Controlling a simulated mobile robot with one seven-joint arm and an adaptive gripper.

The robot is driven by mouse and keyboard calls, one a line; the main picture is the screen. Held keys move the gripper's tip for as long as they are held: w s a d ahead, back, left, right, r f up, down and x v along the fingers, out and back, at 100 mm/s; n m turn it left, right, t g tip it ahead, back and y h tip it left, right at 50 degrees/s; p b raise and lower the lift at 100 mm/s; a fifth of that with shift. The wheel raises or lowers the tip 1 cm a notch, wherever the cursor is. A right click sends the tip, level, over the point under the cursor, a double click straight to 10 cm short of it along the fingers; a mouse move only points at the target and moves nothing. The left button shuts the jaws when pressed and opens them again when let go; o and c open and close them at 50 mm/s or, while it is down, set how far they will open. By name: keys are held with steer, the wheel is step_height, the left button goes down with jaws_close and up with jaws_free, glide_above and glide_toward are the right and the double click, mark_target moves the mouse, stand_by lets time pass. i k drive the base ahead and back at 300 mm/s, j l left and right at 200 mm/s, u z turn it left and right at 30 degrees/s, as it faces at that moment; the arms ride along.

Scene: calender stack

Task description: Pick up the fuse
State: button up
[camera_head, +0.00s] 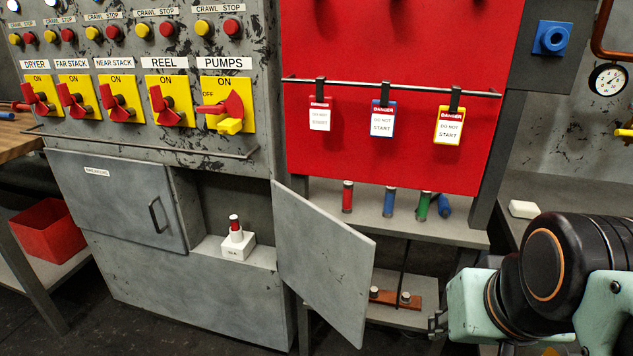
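A red fuse (235,224) with pale metal ends stands upright in a white block (238,248). The block sits in the open recess of the grey cabinet and has a small label too small to read. Similar capped cylinders stand on the grey shelf under the red board: a red one (347,197), a blue one (389,202) and a green one (424,206). A second blue one (444,206) leans or lies beside the green. My gripper (437,323) is at lower right, apart from all of these. Its fingers are small and dark, mostly hidden, and their opening is unclear.
A grey door (325,262) stands swung open between the recess and my gripper. A closed breaker door (120,198) is left of the recess. Switches with red handles and a rail (150,149) are above. Danger tags (382,122) hang on the red board.

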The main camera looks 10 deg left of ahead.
mark_target(235, 220)
steer(key=i+j+z, duration=0.1)
steer(key=j+z, duration=0.35)
steer(key=j, duration=0.25)
steer(key=j+z, duration=0.3)
steer(key=j, duration=1.25)
